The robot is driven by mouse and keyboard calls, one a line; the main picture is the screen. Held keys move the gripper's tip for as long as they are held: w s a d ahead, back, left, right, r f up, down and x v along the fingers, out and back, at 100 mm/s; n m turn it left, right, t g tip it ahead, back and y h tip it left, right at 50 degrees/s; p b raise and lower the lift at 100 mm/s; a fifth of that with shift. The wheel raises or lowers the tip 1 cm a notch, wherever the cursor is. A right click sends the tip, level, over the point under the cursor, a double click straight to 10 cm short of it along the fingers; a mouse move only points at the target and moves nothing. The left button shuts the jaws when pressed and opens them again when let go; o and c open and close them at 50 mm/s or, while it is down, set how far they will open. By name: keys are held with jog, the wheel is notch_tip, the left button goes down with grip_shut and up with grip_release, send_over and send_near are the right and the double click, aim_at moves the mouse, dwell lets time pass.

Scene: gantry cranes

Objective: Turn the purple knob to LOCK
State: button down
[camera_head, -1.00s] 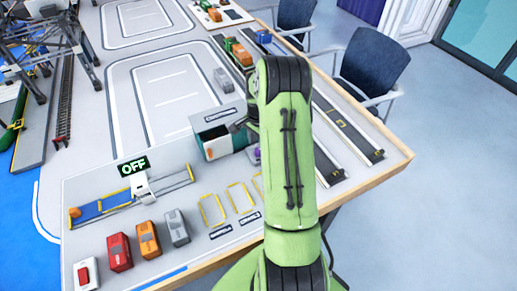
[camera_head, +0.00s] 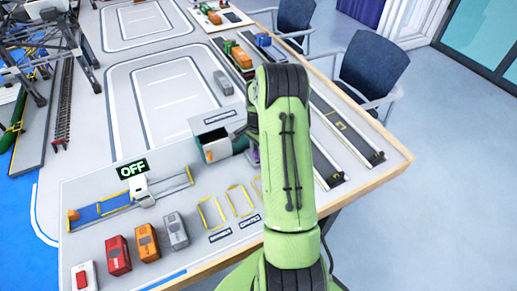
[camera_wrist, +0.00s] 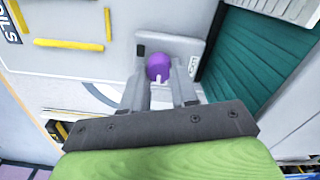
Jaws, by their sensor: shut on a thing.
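The purple knob (camera_wrist: 158,66) is on a grey plate in the wrist view, with a small white mark on its near side. My gripper (camera_wrist: 160,80) has one finger on each side of the knob and is shut on it. In the head view only a sliver of purple (camera_head: 256,156) shows beside my green arm, and the arm hides my gripper. A dark block (camera_wrist: 140,51) and a small label (camera_wrist: 193,65) are on the plate. I cannot read LOCK on it.
A teal ribbed surface (camera_wrist: 247,62) is close to the right of the knob in the wrist view. A grey-topped box (camera_head: 217,122) stands left of my arm. Chairs (camera_head: 371,68) stand beyond the table edge.

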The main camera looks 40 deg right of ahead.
jog(key=shift+n, duration=0.3)
jog(key=n, duration=0.3)
jog(key=shift+w+n, duration=0.1)
jog(key=shift+n, duration=0.3)
jog(key=n, duration=0.4)
jog(key=shift+n, duration=0.3)
jog(key=n, duration=0.4)
jog(key=shift+w+a, duration=0.1)
jog(key=shift+n+b, duration=0.3)
jog(key=shift+n, duration=2.1)
jog(key=c, duration=0.9)
grip_release()
jog(key=shift+o, duration=0.2)
jog(key=shift+r, duration=0.1)
